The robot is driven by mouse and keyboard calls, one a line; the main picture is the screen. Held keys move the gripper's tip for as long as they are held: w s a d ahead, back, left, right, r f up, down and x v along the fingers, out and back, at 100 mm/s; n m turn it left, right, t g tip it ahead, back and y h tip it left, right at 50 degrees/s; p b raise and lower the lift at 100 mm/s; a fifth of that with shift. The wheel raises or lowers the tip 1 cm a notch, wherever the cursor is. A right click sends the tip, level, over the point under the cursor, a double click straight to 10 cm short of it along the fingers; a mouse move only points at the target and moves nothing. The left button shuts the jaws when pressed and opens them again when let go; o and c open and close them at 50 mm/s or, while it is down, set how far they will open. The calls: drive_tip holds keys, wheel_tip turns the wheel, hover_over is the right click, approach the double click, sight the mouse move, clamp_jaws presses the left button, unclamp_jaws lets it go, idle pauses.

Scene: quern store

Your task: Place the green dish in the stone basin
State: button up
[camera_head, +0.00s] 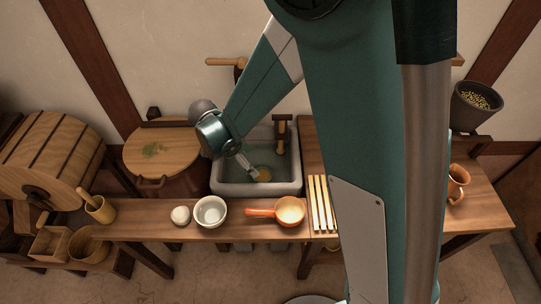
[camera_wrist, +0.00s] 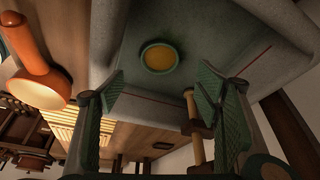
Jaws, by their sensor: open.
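The stone basin (camera_head: 228,188) is a grey rectangular sink at the middle back in the head view. Its grey inside (camera_wrist: 220,35) fills the upper part of the wrist view. A small round dish with a green rim and ochre inside, seemingly the green dish (camera_wrist: 160,57), lies on the basin floor. My gripper (camera_head: 252,170) reaches down into the basin area beside the dish. In the wrist view its green-padded fingers (camera_wrist: 160,82) are spread apart, with nothing between them.
A wooden tap (camera_head: 281,136) stands at the basin's back right. A round wooden lid (camera_head: 160,152) is left of the basin.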

drive_tip(key=shift+r, duration=0.1)
drive_tip(key=s+d+r+n+t+y, duration=0.1)
drive_tip(key=s+d+r+n, duration=0.15)
drive_tip(key=d+r, duration=0.55)
drive_tip(key=s+d+r+n+t+y, duration=0.15)
drive_tip(key=d+r+n, duration=0.25)
drive_tip(key=d+r, duration=0.45)
drive_tip(key=s+d+r+n+t+y, duration=0.1)
drive_tip(key=s+d+r+n+t, duration=0.2)
drive_tip(key=s+d+r+n, duration=0.4)
drive_tip(key=shift+s+d+r, duration=0.95)
drive_tip(key=shift+s+d, duration=1.95)
drive_tip(key=shift+s, duration=0.45)
drive_tip(key=shift+y, duration=0.25)
